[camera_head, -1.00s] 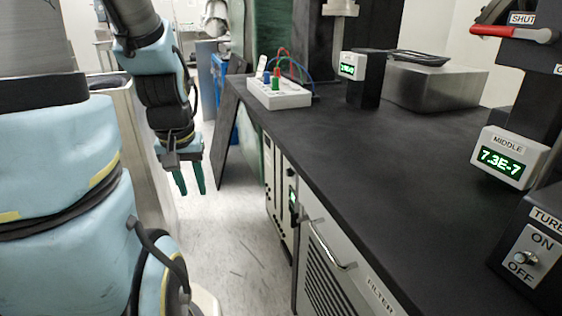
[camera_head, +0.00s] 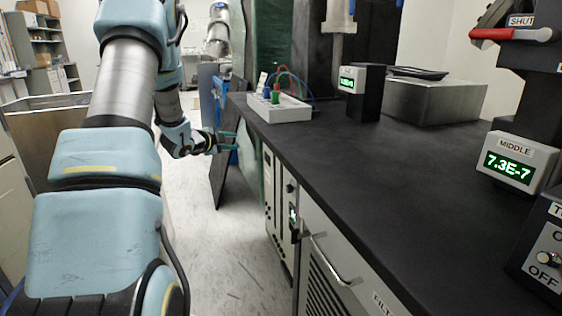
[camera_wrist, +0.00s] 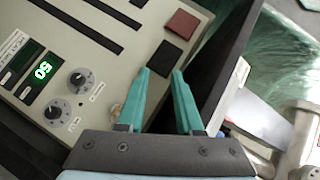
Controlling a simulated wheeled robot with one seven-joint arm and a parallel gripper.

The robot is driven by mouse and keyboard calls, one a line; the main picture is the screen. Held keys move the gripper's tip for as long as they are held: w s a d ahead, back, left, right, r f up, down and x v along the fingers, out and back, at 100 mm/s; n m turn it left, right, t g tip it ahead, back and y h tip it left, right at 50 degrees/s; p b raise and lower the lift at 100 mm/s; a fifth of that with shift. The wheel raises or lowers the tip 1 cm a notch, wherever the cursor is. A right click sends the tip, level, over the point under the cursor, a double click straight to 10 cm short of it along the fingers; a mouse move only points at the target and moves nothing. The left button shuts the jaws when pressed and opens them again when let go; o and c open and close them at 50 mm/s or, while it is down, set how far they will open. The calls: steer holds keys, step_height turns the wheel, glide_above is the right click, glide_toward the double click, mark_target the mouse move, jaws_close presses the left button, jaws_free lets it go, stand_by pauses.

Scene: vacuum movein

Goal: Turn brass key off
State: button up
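My gripper (camera_wrist: 160,72) has two teal fingers, which are apart with nothing between them. It also shows in the head view (camera_head: 229,141), pointing right in the aisle beside the bench. In the wrist view, a beige control panel (camera_wrist: 92,55) fills the left side, tilted. A small brass-coloured spot, perhaps the brass key (camera_wrist: 116,106), shows at the panel edge just left of the left finger, partly hidden; its turn position cannot be told. The panel front (camera_head: 279,215) shows under the bench in the head view.
The panel has two grey knobs (camera_wrist: 78,80), a green display reading 50 (camera_wrist: 43,70), a red square (camera_wrist: 181,23) and a dark square (camera_wrist: 166,56). The black benchtop (camera_head: 390,170) overhangs it. A drawer handle (camera_head: 333,262) sticks out nearer.

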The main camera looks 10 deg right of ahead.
steer(key=s+d+f+m+g+h, duration=0.6)
steer(key=m+g+h, duration=0.25)
steer(key=m, duration=0.45)
steer(key=w+d, duration=0.1)
steer(key=d, duration=0.8)
steer(key=shift+w+d+f+p, duration=0.2)
steer(key=shift+d+p, duration=0.1)
steer(key=shift+d, duration=0.1)
steer(key=shift+y, duration=0.25)
jaws_close()
